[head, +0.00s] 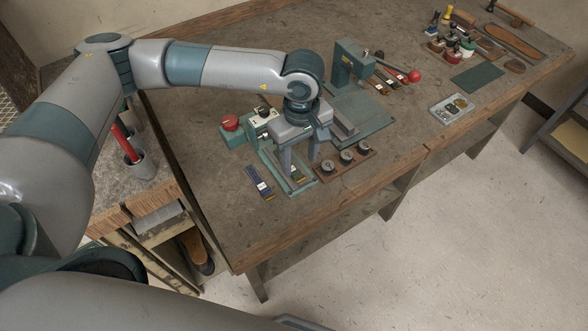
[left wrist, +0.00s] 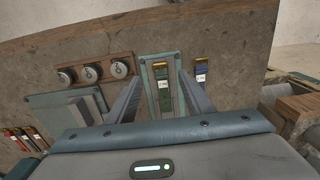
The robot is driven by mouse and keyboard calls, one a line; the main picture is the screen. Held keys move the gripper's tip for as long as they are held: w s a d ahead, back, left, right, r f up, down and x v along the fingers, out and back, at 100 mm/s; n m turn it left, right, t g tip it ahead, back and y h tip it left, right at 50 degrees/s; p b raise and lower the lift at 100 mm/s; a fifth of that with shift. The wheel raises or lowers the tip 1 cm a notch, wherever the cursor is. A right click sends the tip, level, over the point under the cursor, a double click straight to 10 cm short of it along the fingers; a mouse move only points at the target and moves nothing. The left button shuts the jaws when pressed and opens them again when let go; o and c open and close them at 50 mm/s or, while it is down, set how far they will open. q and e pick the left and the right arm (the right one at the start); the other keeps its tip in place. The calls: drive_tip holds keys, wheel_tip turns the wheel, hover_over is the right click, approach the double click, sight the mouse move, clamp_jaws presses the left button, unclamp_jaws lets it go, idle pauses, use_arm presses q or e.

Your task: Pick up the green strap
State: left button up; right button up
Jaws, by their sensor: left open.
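The green strap (left wrist: 164,94), with a gold-coloured end, lies in a shallow pale green tray (left wrist: 148,66) in the left wrist view. In the head view the tray (head: 272,163) is near the table's front edge, and my gripper partly covers it. My left gripper (head: 300,166) is open and empty, pointing down over the tray. In the left wrist view its fingers (left wrist: 160,80) stand on either side of the strap, apart from it. A blue strap (left wrist: 201,77) lies beside the tray, on the table in the head view (head: 259,182). My right gripper is not in view.
A wooden block with three round dials (head: 324,169) stands close to the tray's right. A red button box (head: 231,128) is behind left. The green stitcher (head: 352,66) with a red-knobbed lever (head: 414,76) stands farther back. The table's front right is clear.

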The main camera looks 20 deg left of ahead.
sight(300, 177)
use_arm(q)
drive_tip(key=shift+s+d+f+p, duration=0.1)
drive_tip(key=shift+f+p, duration=0.3)
drive_tip(key=shift+p, duration=0.1)
drive_tip(key=shift+s+d+f+p, duration=0.1)
drive_tip(key=shift+f+p, duration=0.25)
drive_tip(key=shift+p, duration=0.15)
wheel_tip(300, 177, down, 3)
drive_tip(key=shift+s+r+p, duration=0.1)
drive_tip(key=shift+p, duration=0.65)
drive_tip(key=shift+f, duration=0.45)
drive_tip(key=shift+c, duration=0.4)
drive_tip(key=c, duration=1)
drive_tip(key=shift+c, duration=0.2)
drive_tip(key=shift+r, duration=0.15)
